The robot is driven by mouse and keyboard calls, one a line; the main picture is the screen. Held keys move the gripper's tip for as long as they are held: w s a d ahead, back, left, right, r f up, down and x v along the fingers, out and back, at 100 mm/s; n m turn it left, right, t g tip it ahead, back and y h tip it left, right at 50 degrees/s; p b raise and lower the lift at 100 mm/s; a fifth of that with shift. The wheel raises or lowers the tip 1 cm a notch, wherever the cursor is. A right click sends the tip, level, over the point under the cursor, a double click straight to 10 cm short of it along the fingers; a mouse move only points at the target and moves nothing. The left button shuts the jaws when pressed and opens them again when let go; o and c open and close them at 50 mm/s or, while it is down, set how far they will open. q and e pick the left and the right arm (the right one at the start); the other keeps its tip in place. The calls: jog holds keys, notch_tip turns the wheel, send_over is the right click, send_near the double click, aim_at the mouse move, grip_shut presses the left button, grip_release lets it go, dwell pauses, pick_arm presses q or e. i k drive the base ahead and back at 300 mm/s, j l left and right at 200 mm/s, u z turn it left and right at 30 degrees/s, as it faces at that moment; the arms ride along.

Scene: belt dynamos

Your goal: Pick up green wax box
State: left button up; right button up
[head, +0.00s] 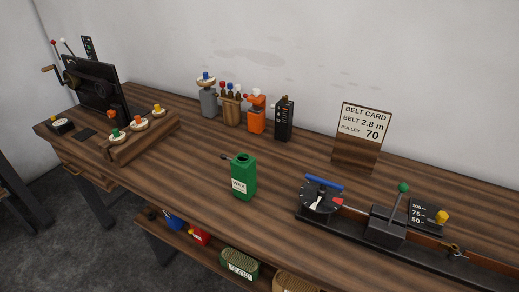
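The green wax box (244,177) stands upright near the middle of the wooden workbench, close to its front edge. It has a white label reading WAX and a dark round opening on top. A short dark stick with a knob juts to the left from its top. Nothing touches the box from outside that I can see. Neither of my grippers shows in the head view.
Left on the workbench (206,164) are a black cranked device (92,84) and a wooden block with coloured knobs (140,138). Behind stand several small holders and a belt card (362,135). A dial and lever rail (388,227) lies right. A shelf below holds boxes.

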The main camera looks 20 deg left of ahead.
aim_at(243, 167)
jog(key=j+z, duration=0.25)
jog(key=j, duration=0.5)
jog(key=j+z, duration=0.25)
jog(key=j, duration=0.55)
jog(key=k+j+z, duration=0.1)
jog(key=j+z, duration=0.2)
jog(key=j, duration=0.45)
jog(key=k+j, duration=0.7)
jog(key=i+l+u, duration=0.35)
jog(key=l, duration=0.4)
jog(key=i+l+u, duration=0.15)
jog(key=i+l, duration=0.15)
jog(key=k, duration=0.5)
jog(key=i+l, duration=0.1)
jog(key=i, duration=0.4)
